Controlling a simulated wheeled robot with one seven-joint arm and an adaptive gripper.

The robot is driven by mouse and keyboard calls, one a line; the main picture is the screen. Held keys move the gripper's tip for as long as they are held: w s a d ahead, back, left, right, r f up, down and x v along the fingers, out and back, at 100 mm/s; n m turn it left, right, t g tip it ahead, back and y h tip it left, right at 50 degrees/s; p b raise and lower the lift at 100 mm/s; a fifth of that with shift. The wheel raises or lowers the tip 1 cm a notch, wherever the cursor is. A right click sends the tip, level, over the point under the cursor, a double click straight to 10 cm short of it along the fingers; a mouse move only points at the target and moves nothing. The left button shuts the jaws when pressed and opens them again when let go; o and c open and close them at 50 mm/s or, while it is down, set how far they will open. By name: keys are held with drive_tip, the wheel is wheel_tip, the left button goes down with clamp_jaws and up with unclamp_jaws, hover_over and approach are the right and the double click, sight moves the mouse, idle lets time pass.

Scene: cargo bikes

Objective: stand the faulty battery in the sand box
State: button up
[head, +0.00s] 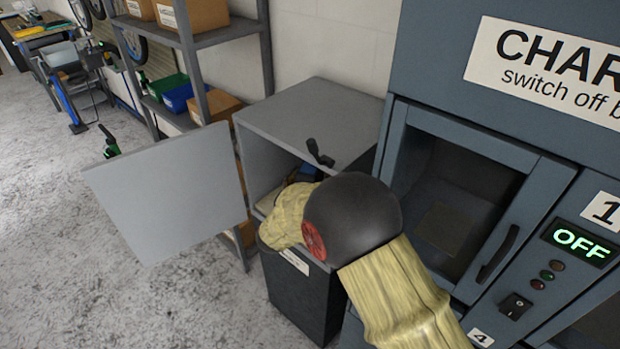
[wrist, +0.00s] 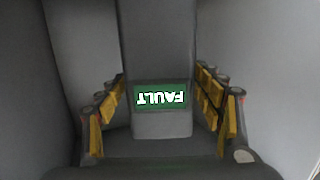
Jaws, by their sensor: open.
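The faulty battery (wrist: 158,60) shows in the wrist view as a tall dark grey block. A green plate on it reads FAULT upside down. My gripper (wrist: 160,115) is open, with its yellow-padded fingers on either side of the battery; no firm hold shows. In the head view my arm covers the gripper, and I cannot pick out the battery there. A black bin (head: 290,300) with a small unreadable label stands below my arm, its top mostly hidden. I cannot tell whether it is the sand box; no sand is visible.
A grey cabinet (head: 310,120) stands open, its door (head: 170,190) swung out left. My arm is close in front of it. The blue charging cabinet (head: 510,170) on the right shows OFF, its glass door apparently shut.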

drive_tip(key=p+v, duration=0.2)
drive_tip(key=v, duration=0.9)
drive_tip(key=shift+p, duration=0.4)
drive_tip(key=shift+s+a+f, duration=0.1)
drive_tip(key=shift+s+a, duration=0.1)
